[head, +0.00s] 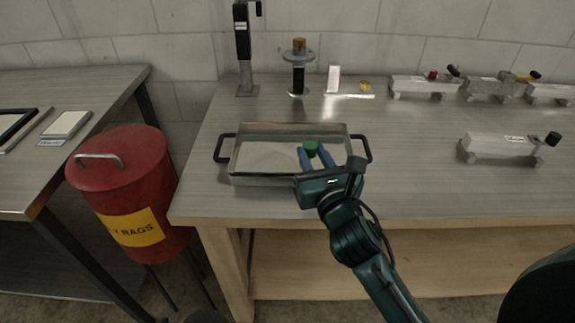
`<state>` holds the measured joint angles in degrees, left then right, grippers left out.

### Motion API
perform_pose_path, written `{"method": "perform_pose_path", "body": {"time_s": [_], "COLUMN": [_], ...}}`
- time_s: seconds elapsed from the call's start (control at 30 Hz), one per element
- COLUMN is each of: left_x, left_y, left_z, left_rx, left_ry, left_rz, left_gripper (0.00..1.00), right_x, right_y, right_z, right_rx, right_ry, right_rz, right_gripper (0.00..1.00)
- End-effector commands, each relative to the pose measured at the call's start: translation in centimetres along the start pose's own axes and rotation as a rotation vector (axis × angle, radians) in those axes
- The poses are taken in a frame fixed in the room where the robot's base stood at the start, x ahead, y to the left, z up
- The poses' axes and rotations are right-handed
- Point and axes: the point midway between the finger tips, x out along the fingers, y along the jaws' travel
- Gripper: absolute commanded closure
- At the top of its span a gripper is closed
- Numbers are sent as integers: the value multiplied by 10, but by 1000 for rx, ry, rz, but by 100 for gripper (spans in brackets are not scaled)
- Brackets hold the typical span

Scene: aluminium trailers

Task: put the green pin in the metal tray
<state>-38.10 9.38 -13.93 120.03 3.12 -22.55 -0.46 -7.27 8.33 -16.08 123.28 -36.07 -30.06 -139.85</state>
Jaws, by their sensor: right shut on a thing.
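The metal tray (262,160) is a shallow rectangular pan with two black handles. It stands near the front of the workbench, left of centre. My right gripper (314,155) reaches in from the lower right, over the right part of the tray. My left gripper is not in view.
A red bin (128,185) with a yellow label stands between the left table and the workbench (420,185). A black stand (243,50) and a smaller post (298,70) are behind the tray. Several metal fixtures (500,146) sit to the right. The bench's front right is clear.

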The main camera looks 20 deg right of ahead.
Motion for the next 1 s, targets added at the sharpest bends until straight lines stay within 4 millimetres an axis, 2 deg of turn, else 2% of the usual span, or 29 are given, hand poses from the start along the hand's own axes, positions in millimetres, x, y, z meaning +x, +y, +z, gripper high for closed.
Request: {"method": "perform_pose_path", "body": {"time_s": [0.03,0.1,0.3,0.4,0.6,0.83,1.0], "left_x": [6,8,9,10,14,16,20], "left_y": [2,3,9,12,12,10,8], "left_z": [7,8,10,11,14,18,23], "left_rx": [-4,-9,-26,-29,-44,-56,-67], "left_ry": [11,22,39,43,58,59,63], "left_rz": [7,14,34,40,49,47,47], "left_gripper": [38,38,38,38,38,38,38], "right_x": [17,35,67,72,72,72,72], "right_y": [3,6,10,11,10,9,8], "right_z": [-1,3,16,12,-26,-49,-74], "right_rx": [-6,-12,-30,-33,-30,-32,-31], "right_ry": [-10,-6,7,12,17,14,15], "right_rz": [1,-2,-12,-15,-17,-16,-17], "right_gripper": [96,96,96,96,96,96,96]}}
